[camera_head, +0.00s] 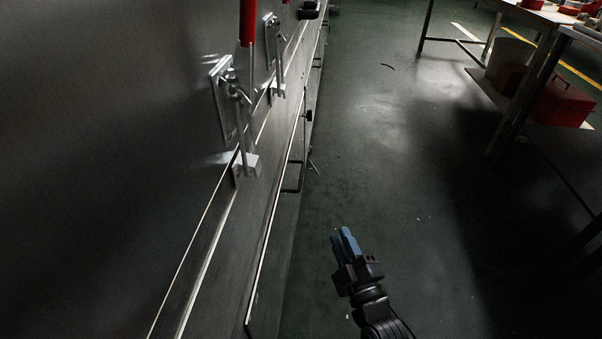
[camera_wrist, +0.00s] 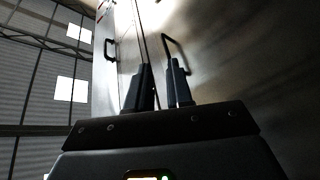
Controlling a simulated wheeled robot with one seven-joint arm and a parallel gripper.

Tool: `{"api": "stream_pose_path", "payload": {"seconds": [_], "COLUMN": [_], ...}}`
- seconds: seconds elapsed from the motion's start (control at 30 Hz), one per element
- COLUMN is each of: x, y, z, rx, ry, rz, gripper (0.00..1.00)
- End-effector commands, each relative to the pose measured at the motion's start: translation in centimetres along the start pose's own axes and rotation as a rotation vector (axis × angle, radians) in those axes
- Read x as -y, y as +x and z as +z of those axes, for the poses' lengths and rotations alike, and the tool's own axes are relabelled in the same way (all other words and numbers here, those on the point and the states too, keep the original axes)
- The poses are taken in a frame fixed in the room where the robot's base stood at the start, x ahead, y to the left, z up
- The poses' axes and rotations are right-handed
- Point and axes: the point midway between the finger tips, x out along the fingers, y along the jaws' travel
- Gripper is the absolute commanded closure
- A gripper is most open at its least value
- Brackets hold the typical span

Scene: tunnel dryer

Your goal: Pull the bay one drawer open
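The drawer front (camera_head: 262,278) is a low, dark metal panel along the foot of the dryer at the left. A thin dark bar handle (camera_head: 293,190) sticks out from this lower row; I cannot read a bay number. In the wrist view a dark bar handle (camera_wrist: 176,44) stands just beyond the fingertips, its lower end near the right finger. My gripper (camera_head: 341,233) has blue-grey fingers and is over the floor, to the right of the panel and apart from the handle. In the wrist view my gripper (camera_wrist: 160,65) has its fingers apart with nothing between them.
Toggle clamps (camera_head: 240,110), one with a red handle (camera_head: 247,22), line the dryer wall above the drawers. Another handle (camera_wrist: 110,48) shows farther along in the wrist view. A bench with a red toolbox (camera_head: 562,104) stands at the right. The green floor between is mostly clear.

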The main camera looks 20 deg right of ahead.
Motion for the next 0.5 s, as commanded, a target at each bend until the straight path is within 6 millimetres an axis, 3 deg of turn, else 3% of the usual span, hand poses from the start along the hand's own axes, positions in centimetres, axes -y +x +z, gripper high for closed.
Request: {"api": "stream_pose_path", "payload": {"seconds": [0.03,0.2,0.33,0.5], "x": [0.1,0.8,1.3,1.6], "y": [2.0,6.8,9.1,10.3], "z": [-1.0,-3.2,-4.4,-5.1], "rx": [0.001,0.016,0.029,0.037], "ry": [-0.015,-0.077,-0.108,-0.124], "rz": [0.016,0.061,0.08,0.09], "gripper": [0.79,0.79,0.79,0.79]}}
